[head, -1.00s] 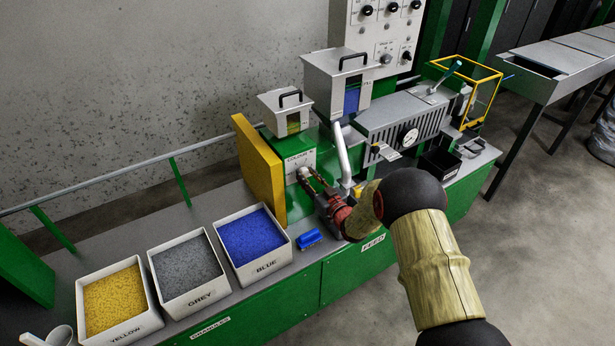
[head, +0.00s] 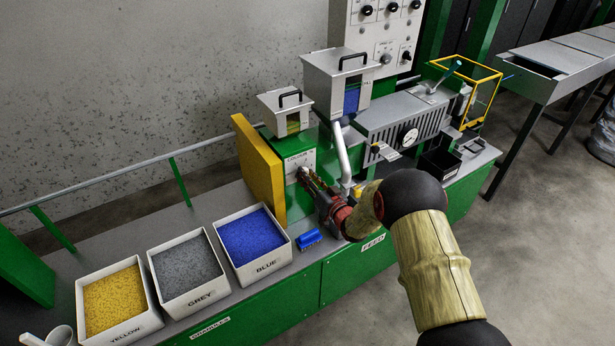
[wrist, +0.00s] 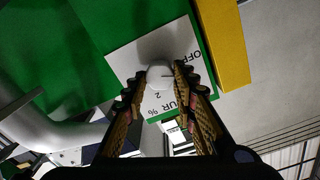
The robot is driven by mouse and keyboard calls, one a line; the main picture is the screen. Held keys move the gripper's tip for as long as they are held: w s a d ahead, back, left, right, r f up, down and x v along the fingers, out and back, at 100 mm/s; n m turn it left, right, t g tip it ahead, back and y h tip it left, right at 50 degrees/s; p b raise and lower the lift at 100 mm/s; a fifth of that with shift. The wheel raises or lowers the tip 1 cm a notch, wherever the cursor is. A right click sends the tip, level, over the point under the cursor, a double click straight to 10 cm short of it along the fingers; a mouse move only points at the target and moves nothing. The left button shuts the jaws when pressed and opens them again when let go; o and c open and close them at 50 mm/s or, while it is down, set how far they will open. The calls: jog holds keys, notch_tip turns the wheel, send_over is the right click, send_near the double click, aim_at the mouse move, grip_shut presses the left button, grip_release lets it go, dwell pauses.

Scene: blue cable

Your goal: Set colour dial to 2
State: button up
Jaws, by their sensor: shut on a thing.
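The colour dial is a pale round knob (wrist: 160,76) on a white plate (wrist: 130,62) fixed to a green housing. The plate also shows in the head view (head: 294,163). In the wrist view the plate appears tilted, with OFF at its upper right, a 2 below the knob and part of COLOUR % lower down. A small dark mark on the knob points right in that view; its exact setting is hard to read. My gripper (wrist: 158,82) is shut on the knob, one finger on each side. In the head view my gripper (head: 306,177) largely covers the knob.
A yellow panel (head: 257,168) stands just left of the dial. A pale bent pipe (head: 342,150) runs close on the right.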

jog(key=shift+w+d+f+m+p, duration=0.15)
jog(key=shift+m+p, duration=0.75)
jog(key=shift+m, duration=3.9)
jog(key=shift+s+a+f+m+p, duration=0.1)
jog(key=shift+m+p, duration=0.75)
jog(key=shift+m, duration=3.95)
jog(key=o, duration=1.2)
jog(key=shift+c, duration=0.2)
jog(key=v, duration=1.2)
